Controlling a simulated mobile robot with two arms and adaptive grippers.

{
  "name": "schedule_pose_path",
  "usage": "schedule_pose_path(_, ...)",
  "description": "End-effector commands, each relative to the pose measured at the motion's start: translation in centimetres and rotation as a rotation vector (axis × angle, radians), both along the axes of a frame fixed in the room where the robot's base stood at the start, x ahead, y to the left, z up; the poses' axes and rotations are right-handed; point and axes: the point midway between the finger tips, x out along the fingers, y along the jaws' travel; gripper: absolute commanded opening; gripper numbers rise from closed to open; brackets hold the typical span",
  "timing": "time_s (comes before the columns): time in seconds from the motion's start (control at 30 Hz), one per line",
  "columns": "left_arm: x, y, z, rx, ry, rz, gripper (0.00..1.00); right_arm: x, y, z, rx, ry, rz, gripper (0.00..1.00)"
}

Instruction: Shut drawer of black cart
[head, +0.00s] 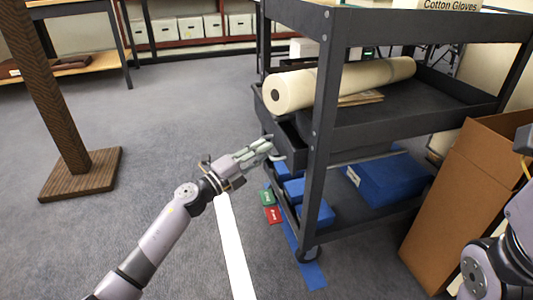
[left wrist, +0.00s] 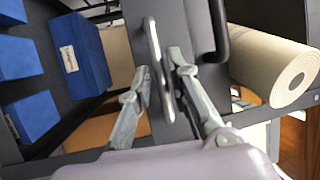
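The black cart (head: 400,125) stands right of centre in the head view, with its dark drawer (head: 288,137) under the middle shelf at the left end. How far the drawer stands out is hard to tell. My left gripper (head: 268,148) is at the drawer front. In the left wrist view my left gripper (left wrist: 159,72) is open, with its fingers on either side of the drawer's metal handle (left wrist: 155,45). The right finger looks very close to the handle; contact is unclear. My right arm shows at the right edge of the head view, its gripper out of frame.
A cream roll (head: 340,82) lies on the cart's middle shelf. Blue boxes (head: 388,179) sit on the bottom shelf. A brown carton (head: 465,190) stands right of the cart. A wooden post (head: 50,95) stands at the left. Carpet between post and cart is clear.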

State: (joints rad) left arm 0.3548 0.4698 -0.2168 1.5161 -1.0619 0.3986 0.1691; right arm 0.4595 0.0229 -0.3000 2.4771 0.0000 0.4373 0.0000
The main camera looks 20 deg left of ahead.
Motion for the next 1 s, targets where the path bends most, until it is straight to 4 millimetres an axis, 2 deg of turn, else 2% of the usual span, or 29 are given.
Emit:
schedule_pose_path(0.2,1.4,-0.9,0.3,0.000,0.000,0.000,0.18,-0.5,0.0,0.1,-0.001,-0.018,-0.001,0.40)
schedule_pose_path(0.5,1.6,-1.0,0.4,0.000,0.000,0.000,0.18,-0.6,0.0,0.2,-0.001,-0.019,-0.001,0.40)
schedule_pose_path(0.8,1.5,-1.0,0.3,0.001,0.001,0.000,0.00,-0.6,0.1,0.2,-0.001,-0.019,-0.001,0.40)
schedule_pose_path(1.0,1.5,-1.0,0.3,0.001,0.001,0.000,0.00,-0.6,0.1,0.2,-0.001,-0.019,-0.001,0.40)
